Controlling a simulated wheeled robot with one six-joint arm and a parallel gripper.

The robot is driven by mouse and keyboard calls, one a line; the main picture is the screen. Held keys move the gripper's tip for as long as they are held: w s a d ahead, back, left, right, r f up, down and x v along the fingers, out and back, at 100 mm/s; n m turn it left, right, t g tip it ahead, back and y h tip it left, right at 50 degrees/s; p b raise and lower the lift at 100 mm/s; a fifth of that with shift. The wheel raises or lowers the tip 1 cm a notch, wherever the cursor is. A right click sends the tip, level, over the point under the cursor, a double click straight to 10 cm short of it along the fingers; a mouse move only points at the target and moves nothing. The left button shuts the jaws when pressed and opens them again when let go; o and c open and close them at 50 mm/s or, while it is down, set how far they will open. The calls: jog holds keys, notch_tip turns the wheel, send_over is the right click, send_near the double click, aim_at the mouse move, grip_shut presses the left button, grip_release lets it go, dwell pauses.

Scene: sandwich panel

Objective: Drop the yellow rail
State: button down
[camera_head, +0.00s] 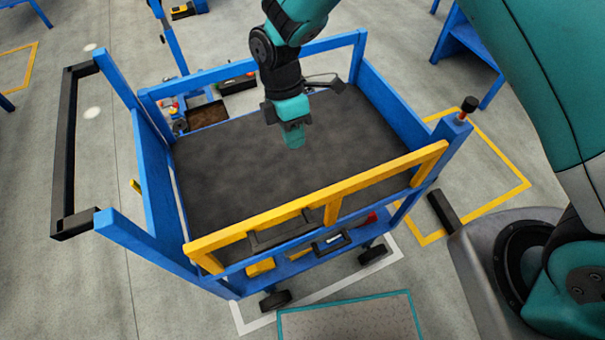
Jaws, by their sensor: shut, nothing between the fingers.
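The yellow rail (290,207) runs along the near side of a blue cart (165,200). It stands raised above the edge of the cart's dark bed (235,160), with a short yellow post near its middle and a dark handle (282,231) below its left half. An orange-red pin with a black knob (468,106) stands on the right corner post by the rail's right end. My gripper (294,142) is over the bed, behind the rail and apart from it, pointing down. It is shut and empty.
A black push handle (68,150) stands at the cart's left end. Tools lie on the lower shelf (300,262) under the rail. A grey mat with a teal edge (350,318) lies on the floor in front. Blue benches stand at the back.

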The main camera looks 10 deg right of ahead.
jog(key=s+d+f+p, duration=0.2)
jog(key=s+f+p, duration=0.1)
jog(key=s+f, duration=0.3)
jog(key=shift+s+f, duration=0.3)
jog(key=shift+f, duration=0.15)
